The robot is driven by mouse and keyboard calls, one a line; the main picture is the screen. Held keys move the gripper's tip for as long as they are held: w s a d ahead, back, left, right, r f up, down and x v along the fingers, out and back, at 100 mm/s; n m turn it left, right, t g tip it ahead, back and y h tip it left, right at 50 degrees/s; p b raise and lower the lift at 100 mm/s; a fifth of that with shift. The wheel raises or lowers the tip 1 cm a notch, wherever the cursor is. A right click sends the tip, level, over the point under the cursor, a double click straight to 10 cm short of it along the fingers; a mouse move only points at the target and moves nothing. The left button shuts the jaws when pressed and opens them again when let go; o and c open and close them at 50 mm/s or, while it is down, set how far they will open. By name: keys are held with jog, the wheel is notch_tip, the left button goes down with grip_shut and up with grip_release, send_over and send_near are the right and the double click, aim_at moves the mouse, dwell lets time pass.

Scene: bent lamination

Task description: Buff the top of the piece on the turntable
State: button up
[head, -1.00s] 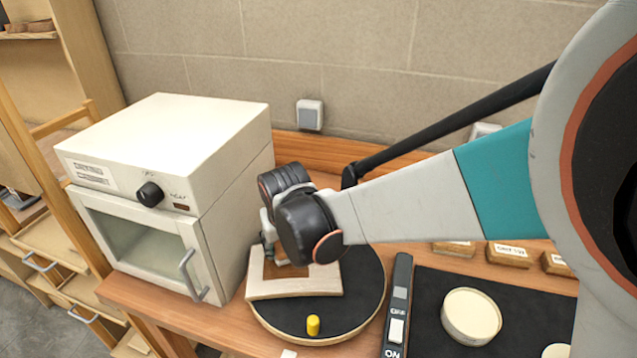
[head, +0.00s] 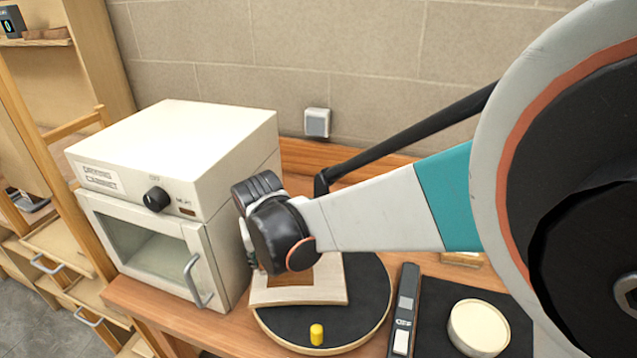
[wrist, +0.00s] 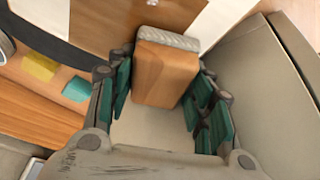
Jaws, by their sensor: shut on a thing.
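The turntable (head: 367,292) is a round black disc with a pale wooden rim on the bench. The piece (head: 325,280), a pale bent wood panel with a brown patch, lies on its left part. The piece also shows at the top of the wrist view (wrist: 95,22). My gripper (wrist: 160,92) is shut on a wooden block (wrist: 166,72) with a grey fibrous pad along its far edge. In the head view my wrist hangs over the left back of the piece and hides the block. I cannot tell whether the pad touches the piece.
A cream oven (head: 185,160) stands close on the left, its door handle facing front. A yellow peg (head: 316,335) stands at the turntable's front. An ON/OFF switch strip (head: 406,305) and a round cream tin (head: 478,327) on a black mat lie to the right.

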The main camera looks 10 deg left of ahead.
jog(key=shift+s+a+r, duration=0.1)
jog(key=shift+s+a, duration=0.1)
jog(key=shift+a, duration=0.6)
jog(key=shift+w+d, duration=0.1)
jog(key=shift+d, duration=0.05)
jog(key=shift+w+d, duration=0.1)
jog(key=shift+d, duration=0.6)
jog(key=shift+a, duration=0.2)
